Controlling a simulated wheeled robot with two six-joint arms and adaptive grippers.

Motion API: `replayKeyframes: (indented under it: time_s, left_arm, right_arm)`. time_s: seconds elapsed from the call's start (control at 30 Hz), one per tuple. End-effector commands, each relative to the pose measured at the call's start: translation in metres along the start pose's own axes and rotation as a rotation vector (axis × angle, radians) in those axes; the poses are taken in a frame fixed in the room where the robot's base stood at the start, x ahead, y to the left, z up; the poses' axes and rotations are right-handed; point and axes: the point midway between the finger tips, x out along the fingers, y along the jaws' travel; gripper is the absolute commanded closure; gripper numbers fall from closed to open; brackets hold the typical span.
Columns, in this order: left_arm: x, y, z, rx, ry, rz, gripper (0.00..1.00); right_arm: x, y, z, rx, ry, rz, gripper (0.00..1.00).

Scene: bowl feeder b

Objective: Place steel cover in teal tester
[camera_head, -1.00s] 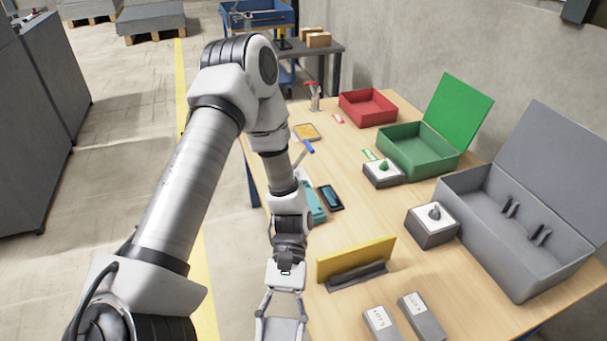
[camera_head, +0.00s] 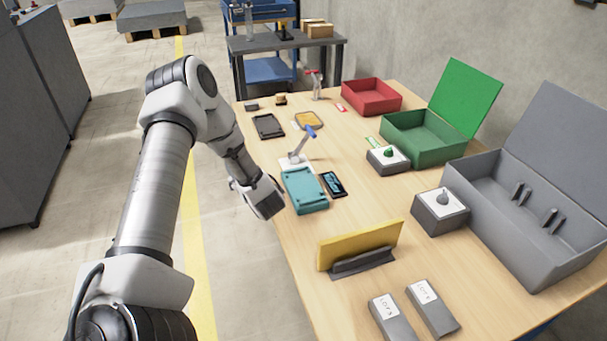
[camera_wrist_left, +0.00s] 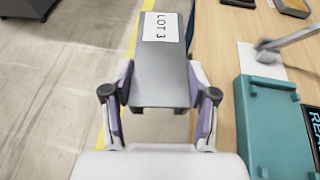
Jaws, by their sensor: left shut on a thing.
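My left gripper (camera_wrist_left: 160,88) is shut on the steel cover (camera_wrist_left: 161,78), a flat dark grey block with a white "LOT 3" label at its far end. It holds the cover off the table's left edge, with floor beneath. The teal tester (camera_head: 304,191) lies on the table just to the right of the gripper. It also shows at the right of the left wrist view (camera_wrist_left: 275,128), apart from the cover. In the head view my wrist hides most of the gripper and cover. My right gripper is not in view.
A grey lever with a blue tip (camera_head: 304,143) stands behind the tester, and a dark phone-like device (camera_head: 333,184) lies right of it. A yellow panel in a stand (camera_head: 360,246) is nearer. Two labelled grey blocks (camera_head: 391,321) (camera_head: 433,311) lie in front. Open boxes line the right.

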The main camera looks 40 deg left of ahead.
Motion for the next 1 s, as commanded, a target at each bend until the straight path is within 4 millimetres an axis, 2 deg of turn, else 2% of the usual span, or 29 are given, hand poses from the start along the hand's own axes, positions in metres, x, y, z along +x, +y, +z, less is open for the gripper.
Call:
replayKeyframes:
  time_s: [0.03,0.13,0.3,0.37,0.47,0.57,0.7,0.8,0.9,1.0]
  left_arm:
    - [0.003,-0.012,0.006,0.015,-0.001,-0.052,0.92]
    - [0.004,-0.026,0.012,0.046,0.0,-0.116,0.92]
    - [0.006,-0.021,0.004,0.029,-0.001,-0.062,0.92]
    - [0.003,-0.028,0.004,0.019,-0.003,-0.043,0.92]
    - [-0.008,-0.049,0.008,0.009,-0.005,-0.024,0.92]
    - [-0.027,-0.079,0.014,0.005,-0.006,-0.021,0.92]
    - [-0.061,-0.128,0.023,0.015,-0.005,-0.052,0.92]
    - [-0.08,-0.152,0.028,0.031,-0.002,-0.09,0.92]
    - [-0.09,-0.166,0.028,0.045,0.0,-0.121,0.92]
    - [-0.088,-0.169,0.014,0.052,0.003,-0.129,0.92]
  right_arm:
    - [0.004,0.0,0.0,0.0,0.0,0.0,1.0]
    - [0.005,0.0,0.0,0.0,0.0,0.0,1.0]
    - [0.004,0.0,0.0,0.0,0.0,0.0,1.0]
    - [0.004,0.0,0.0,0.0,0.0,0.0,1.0]
    - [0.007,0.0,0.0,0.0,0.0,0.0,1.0]
    - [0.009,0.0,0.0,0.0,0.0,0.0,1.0]
    - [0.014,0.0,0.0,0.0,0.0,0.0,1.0]
    - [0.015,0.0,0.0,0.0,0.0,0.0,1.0]
    - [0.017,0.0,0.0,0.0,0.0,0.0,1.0]
    - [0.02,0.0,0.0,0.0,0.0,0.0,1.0]
